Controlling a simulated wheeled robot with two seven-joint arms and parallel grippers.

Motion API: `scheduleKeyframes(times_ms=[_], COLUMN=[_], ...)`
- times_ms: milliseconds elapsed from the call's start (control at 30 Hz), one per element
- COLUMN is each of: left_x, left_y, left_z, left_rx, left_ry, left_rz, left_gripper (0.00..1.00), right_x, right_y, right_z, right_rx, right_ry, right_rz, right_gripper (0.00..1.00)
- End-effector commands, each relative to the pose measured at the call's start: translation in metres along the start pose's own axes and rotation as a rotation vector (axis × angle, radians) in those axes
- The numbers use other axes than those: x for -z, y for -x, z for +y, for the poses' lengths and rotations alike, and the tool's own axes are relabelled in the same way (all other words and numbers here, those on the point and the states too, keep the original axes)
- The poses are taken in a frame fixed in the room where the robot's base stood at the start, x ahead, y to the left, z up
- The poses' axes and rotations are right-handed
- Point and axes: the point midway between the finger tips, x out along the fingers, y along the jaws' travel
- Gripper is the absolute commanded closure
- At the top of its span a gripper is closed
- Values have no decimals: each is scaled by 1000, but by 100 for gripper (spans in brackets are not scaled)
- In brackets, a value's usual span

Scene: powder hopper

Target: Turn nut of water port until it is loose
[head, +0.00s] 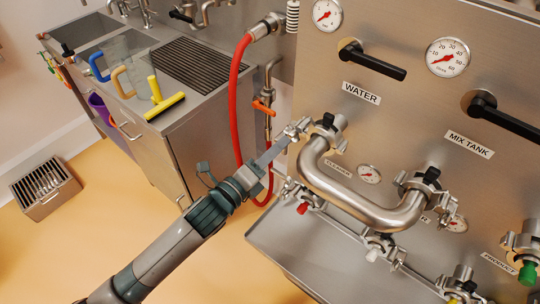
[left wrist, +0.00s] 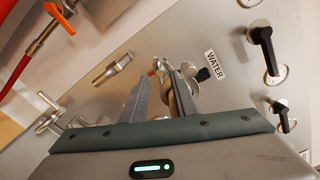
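The water port (head: 330,128) is the clamped upper-left end of a curved steel pipe (head: 345,190), below the WATER label (head: 361,92). A metal clamp with a small nut (head: 298,128) sticks out on its left side. My left gripper (head: 287,139) reaches up from the lower left, its fingertips at this nut. In the left wrist view the two fingers (left wrist: 160,75) stand apart with a gap between them. The nut shows small near the tips, partly hidden by the fingers; contact cannot be made out. My right gripper is in neither view.
A red hose (head: 235,100) hangs close left of my left gripper. Black valve handles (head: 372,60) and gauges (head: 447,57) are on the steel panel. The pipe's other clamped end (head: 425,185) is to the right. A steel ledge (head: 290,245) lies below.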

Motion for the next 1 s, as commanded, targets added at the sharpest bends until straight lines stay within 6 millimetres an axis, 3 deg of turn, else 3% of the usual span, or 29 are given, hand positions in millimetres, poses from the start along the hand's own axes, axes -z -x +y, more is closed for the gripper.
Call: scheduleKeyframes(times_ms=[167,400,900,1000], left_x=[1,0,-2,-2], left_y=[-24,-47,-57,-57], left_z=[1,0,-1,-1], left_rx=[1,-1,1,1], left_ry=[0,-1,1,1], left_rz=[0,0,-2,-3], left_gripper=[73,73,73,96], right_x=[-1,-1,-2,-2], right_y=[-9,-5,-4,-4], right_z=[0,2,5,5], right_rx=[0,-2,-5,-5], right_ry=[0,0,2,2], right_rz=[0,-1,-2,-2], right_gripper=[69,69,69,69])
